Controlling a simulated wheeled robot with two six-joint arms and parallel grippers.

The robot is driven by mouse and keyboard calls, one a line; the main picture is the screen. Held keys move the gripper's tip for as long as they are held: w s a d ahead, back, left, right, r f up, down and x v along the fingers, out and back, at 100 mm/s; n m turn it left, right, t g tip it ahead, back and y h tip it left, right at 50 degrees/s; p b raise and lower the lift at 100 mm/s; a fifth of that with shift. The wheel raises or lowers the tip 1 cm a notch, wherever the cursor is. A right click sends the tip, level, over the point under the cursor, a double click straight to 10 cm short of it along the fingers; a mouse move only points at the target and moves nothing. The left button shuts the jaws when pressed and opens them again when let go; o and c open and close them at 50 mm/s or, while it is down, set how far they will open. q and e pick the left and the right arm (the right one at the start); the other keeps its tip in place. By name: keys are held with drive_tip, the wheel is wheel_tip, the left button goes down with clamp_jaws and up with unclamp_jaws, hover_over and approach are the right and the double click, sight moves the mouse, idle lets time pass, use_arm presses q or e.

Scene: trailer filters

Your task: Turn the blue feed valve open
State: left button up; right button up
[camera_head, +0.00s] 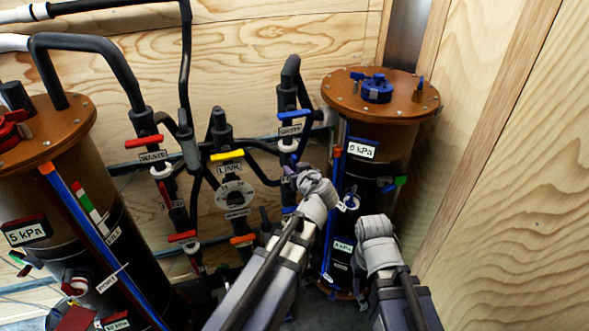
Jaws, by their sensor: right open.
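On the blue-marked pipe column, an upper blue valve handle (295,115) lies roughly level above a white label too small to read surely. Lower on this column, a small blue-purple piece (289,171) shows beside my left gripper (308,180); it may be part of the feed valve handle, which is mostly hidden. My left gripper's fingertips are at or very near this piece; contact and jaw gap are unclear. Another blue handle end (288,210) shows lower, beside my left wrist. My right gripper (375,228) is open, in front of the right filter's lower part, apart from the valves.
The right filter tank (385,150) with a brown lid stands close behind both grippers. The left filter tank (50,190) and red-handled valves (144,142) are to the left. A yellow-handled link valve (227,156) sits between. Wooden walls (510,150) close the right side.

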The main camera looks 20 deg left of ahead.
sight(295, 170)
use_arm(q)
drive_tip(key=shift+o, duration=0.3)
drive_tip(key=shift+s+d+r, duration=0.1)
drive_tip(key=shift+r, duration=0.05)
drive_tip(key=p+v, duration=0.2)
drive_tip(key=v, duration=0.4)
drive_tip(key=shift+s+p, duration=0.15)
drive_tip(key=shift+p, duration=0.2)
drive_tip(key=shift+s+d+r, duration=0.2)
drive_tip(key=shift+s+d, duration=0.2)
drive_tip(key=shift+s, duration=0.05)
